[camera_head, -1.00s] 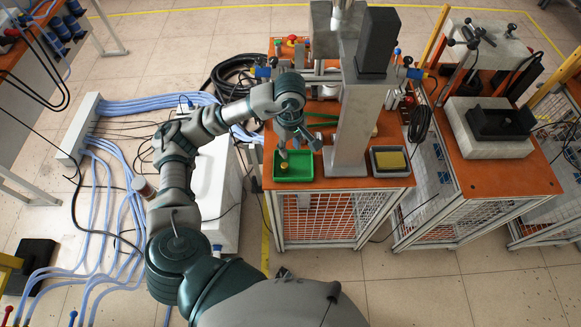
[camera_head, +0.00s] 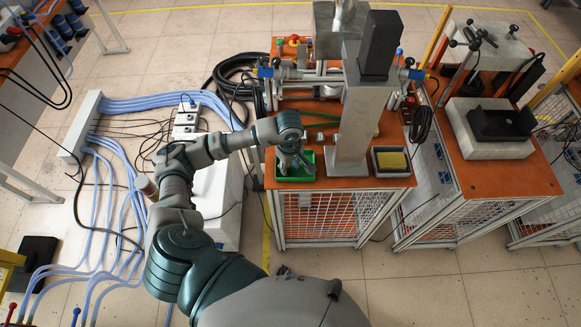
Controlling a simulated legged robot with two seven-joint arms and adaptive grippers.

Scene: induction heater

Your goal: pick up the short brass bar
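A green tray (camera_head: 297,179) stands at the front left corner of the orange-topped bench. My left arm comes in from the left, and my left gripper (camera_head: 285,164) points down over the tray, with its fingers inside the tray's outline. The fingers are small and partly hidden by the wrist, so I cannot tell whether they are open or shut. The short brass bar cannot be made out now; the gripper covers much of the tray's interior. My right gripper is not in view.
A grey upright column (camera_head: 352,125) stands just right of the green tray. Beyond it is a grey tray (camera_head: 391,172) holding a yellow block (camera_head: 392,161). A second orange-topped bench (camera_head: 490,178) is at the right. Black cables lie behind left of the bench.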

